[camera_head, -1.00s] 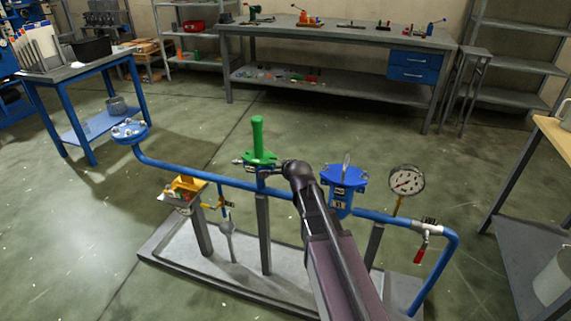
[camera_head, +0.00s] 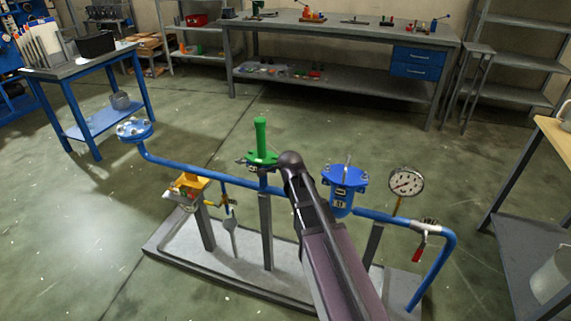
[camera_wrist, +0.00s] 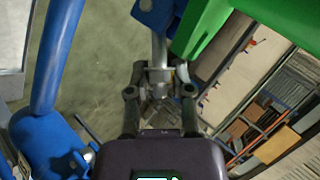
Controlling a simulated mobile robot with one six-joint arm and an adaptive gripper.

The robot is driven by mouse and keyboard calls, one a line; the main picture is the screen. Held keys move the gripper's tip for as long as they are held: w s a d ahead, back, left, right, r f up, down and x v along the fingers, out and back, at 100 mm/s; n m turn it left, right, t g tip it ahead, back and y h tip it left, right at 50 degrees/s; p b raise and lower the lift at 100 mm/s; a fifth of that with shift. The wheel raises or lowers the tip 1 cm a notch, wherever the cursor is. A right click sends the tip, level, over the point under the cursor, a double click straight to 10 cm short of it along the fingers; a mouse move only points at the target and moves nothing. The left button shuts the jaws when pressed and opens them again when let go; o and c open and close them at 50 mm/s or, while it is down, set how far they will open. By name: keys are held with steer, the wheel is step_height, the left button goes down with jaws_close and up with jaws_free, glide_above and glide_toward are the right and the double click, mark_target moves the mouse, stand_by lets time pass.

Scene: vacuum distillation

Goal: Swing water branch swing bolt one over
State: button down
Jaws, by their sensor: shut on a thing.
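The green-topped valve (camera_head: 262,145) stands upright on the blue pipe line (camera_head: 205,174), just left of my arm. In the wrist view its green part (camera_wrist: 203,28) fills the top right and a blue part (camera_wrist: 152,14) lies beside it. My gripper (camera_wrist: 160,90) is shut on a grey metal swing bolt (camera_wrist: 159,50), which runs up between the fingers toward the blue part. In the head view my arm hides the gripper and the held bolt. I cannot tell the bolt's exact angle to the flange.
Right of my arm are a blue lidded strainer body (camera_head: 346,182), a pressure gauge (camera_head: 406,183) and a red-handled valve (camera_head: 421,240). A workbench (camera_head: 300,28) stands behind, with open floor between.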

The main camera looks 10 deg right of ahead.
steer(key=c, duration=0.7)
jaws_free()
steer(key=shift+a, duration=0.1)
steer(key=shift+c, duration=0.2)
steer(key=shift+f, duration=0.15)
